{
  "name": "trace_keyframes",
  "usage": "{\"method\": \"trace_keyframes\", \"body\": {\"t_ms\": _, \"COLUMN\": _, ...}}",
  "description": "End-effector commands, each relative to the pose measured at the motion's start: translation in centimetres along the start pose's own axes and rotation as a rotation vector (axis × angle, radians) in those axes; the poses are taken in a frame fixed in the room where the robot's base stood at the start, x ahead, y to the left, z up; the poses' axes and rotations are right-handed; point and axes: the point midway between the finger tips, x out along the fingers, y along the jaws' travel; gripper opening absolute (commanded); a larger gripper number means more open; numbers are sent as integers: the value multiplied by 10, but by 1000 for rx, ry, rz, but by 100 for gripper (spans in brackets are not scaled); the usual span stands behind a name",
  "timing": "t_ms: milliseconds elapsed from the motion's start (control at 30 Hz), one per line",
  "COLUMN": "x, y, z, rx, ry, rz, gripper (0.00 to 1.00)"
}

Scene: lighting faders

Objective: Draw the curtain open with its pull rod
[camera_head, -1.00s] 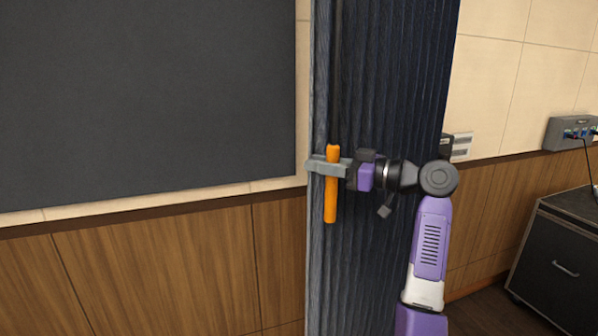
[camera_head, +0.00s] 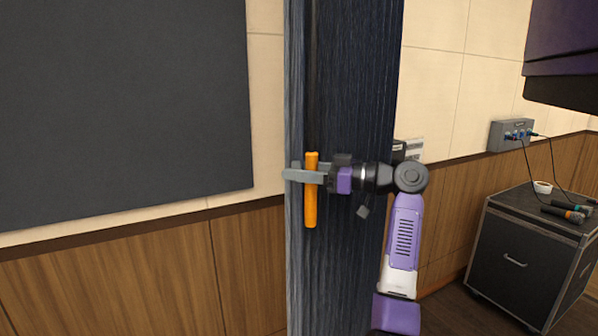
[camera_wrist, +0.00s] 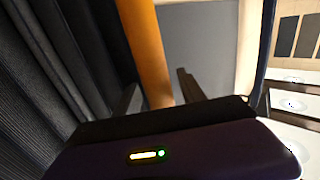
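The dark curtain (camera_head: 352,75) hangs as a narrow bunched panel in the middle of the head view. Its pull rod runs down near the curtain's left edge and ends in an orange handle (camera_head: 311,214). My gripper (camera_head: 305,175) reaches in from the right at the upper part of this handle. The wrist view shows the orange handle (camera_wrist: 148,50) between my two fingers, close to both, with dark curtain folds (camera_wrist: 40,60) to the left. The fingers appear shut on the handle; the exact contact is hard to see.
A dark wall panel (camera_head: 120,100) is left of the curtain. A grey connection box (camera_head: 510,135) is on the wall at right, above a black wheeled case (camera_head: 510,262) with microphones (camera_head: 567,210) on it. A dark overhang (camera_head: 565,60) fills the upper right.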

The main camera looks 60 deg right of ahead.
Motion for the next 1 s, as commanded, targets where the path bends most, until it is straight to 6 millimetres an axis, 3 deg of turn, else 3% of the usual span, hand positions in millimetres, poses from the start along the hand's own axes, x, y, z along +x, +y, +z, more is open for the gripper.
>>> {"method": "trace_keyframes", "body": {"t_ms": 333, "x": -5, "y": 0, "z": 1, "rx": 0, "ry": 0, "rz": 0, "gripper": 47}}
{"method": "trace_keyframes", "body": {"t_ms": 733, "x": -65, "y": 1, "z": 1, "rx": -1, "ry": 0, "rz": 2, "gripper": 47}}
{"method": "trace_keyframes", "body": {"t_ms": 1000, "x": -78, "y": 0, "z": 0, "rx": -1, "ry": 0, "rz": -1, "gripper": 47}}
